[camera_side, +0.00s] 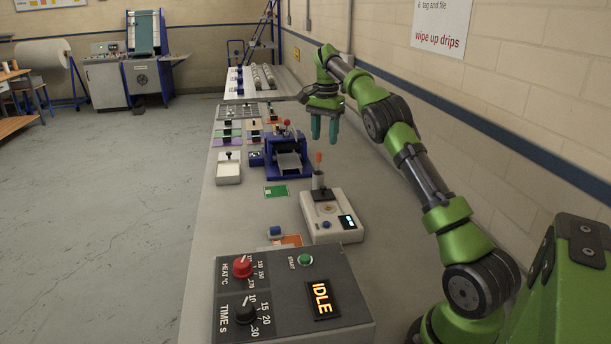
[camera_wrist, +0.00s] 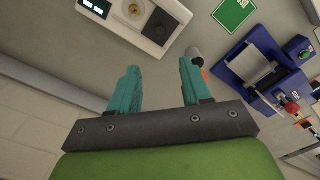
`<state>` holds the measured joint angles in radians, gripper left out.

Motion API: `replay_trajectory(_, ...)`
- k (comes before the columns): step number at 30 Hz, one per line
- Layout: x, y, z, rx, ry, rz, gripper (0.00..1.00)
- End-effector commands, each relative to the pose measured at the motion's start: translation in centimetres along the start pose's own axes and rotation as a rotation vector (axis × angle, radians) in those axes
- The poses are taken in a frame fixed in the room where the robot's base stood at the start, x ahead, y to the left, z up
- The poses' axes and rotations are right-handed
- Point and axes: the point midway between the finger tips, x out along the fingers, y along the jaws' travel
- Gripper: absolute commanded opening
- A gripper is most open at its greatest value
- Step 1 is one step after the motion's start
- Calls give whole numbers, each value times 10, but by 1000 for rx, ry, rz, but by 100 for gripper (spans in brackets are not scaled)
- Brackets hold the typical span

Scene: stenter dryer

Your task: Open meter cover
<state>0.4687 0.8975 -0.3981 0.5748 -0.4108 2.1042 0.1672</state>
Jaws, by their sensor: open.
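The meter (camera_side: 335,226) is a white box on the bench with a small lit display and a tan round spot on top. In the wrist view the meter (camera_wrist: 150,38) is at the top, partly cut off. A dark part (camera_side: 324,194) sits at its far end, with a grey cylinder and an orange tip rising there; I cannot tell which part is the cover. My gripper (camera_side: 324,138) points down above the bench, higher than the orange tip and apart from it. In the wrist view my gripper (camera_wrist: 160,83) has its teal fingers spread with nothing between them.
A control box (camera_side: 290,295) reading IDLE stands in front of the meter. A blue machine (camera_side: 288,160) stands beyond it, with a green card (camera_side: 276,191) between. A white unit (camera_side: 229,169) is at the bench's left edge. The wall runs along the right.

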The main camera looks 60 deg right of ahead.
Motion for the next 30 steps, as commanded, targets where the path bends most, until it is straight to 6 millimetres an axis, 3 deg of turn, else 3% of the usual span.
replay_trajectory(6, -12, 0, 0, 2, 0, -2, 48)
replay_trajectory(19, -13, -1, -4, -18, 20, -6, 48)
replay_trajectory(24, 13, 9, -18, -101, 37, 13, 48)
replay_trajectory(26, 13, 14, -14, -147, 38, -2, 48)
replay_trajectory(30, 2, 25, 16, -278, 40, -70, 48)
